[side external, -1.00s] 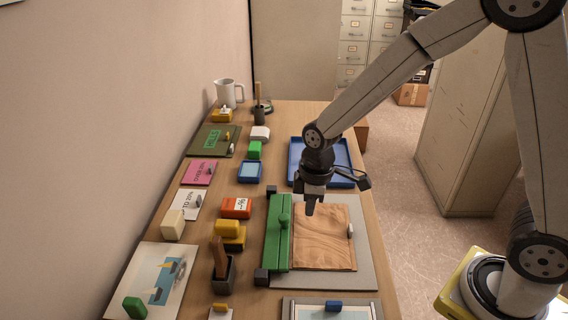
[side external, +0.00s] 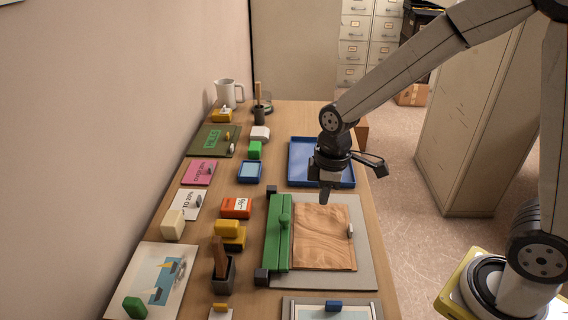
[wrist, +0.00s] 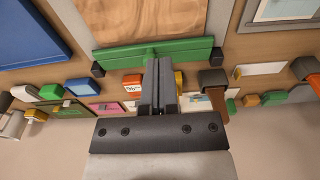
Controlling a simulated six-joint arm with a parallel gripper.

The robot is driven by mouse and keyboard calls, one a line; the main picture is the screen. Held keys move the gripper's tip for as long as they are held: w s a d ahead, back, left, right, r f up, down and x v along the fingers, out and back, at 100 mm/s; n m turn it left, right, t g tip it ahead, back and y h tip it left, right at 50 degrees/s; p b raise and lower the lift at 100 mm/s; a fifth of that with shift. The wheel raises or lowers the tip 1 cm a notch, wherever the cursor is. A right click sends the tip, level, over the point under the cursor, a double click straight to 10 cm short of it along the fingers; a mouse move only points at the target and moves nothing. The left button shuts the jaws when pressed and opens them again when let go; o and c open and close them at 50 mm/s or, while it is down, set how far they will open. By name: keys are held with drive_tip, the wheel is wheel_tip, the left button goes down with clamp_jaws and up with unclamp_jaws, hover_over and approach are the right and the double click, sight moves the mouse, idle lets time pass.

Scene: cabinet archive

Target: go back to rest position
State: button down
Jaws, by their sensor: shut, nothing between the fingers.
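My gripper (side external: 324,198) is shut and empty.
A blue tray (side external: 345,182) lies beyond the board, near my gripper. Stamps, ink pads and cards fill the left of the table. A mug (side external: 227,92) stands at the back. A dark cup (side external: 223,276) holds a brown handle. Tall cabinets stand beyond the right edge.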

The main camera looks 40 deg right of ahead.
drive_tip(key=s+d+f+m+t, duration=0.1)
drive_tip(key=s+d+m+t, duration=0.1)
drive_tip(key=s+d+m, duration=0.3)
drive_tip(key=s+m, duration=0.2)
drive_tip(key=m, duration=0.2)
drive_tip(key=shift+h, duration=0.3)
drive_tip(key=c, duration=0.7)
unclamp_jaws()
drive_tip(key=shift+w, duration=0.1)
drive_tip(key=o, duration=0.3)
drive_tip(key=shift+w+a, duration=0.1)
drive_tip(key=shift+w, duration=0.1)
drive_tip(key=shift+o, duration=0.2)
drive_tip(key=w+a+n+g, duration=0.1)
drive_tip(key=w+a+n, duration=0.2)
drive_tip(key=w, duration=0.6)
drive_tip(key=shift+a, duration=0.8)
drive_tip(key=n+g, duration=0.1)
drive_tip(key=n, duration=0.1)
hover_over(284, 216)
drive_tip(key=shift+s+a+f, duration=0.1)
drive_tip(key=shift+a+f, duration=0.05)
drive_tip(key=shift+f, duration=0.15)
drive_tip(key=shift+f, duration=0.1)
drive_tip(key=shift+f, duration=3.8)
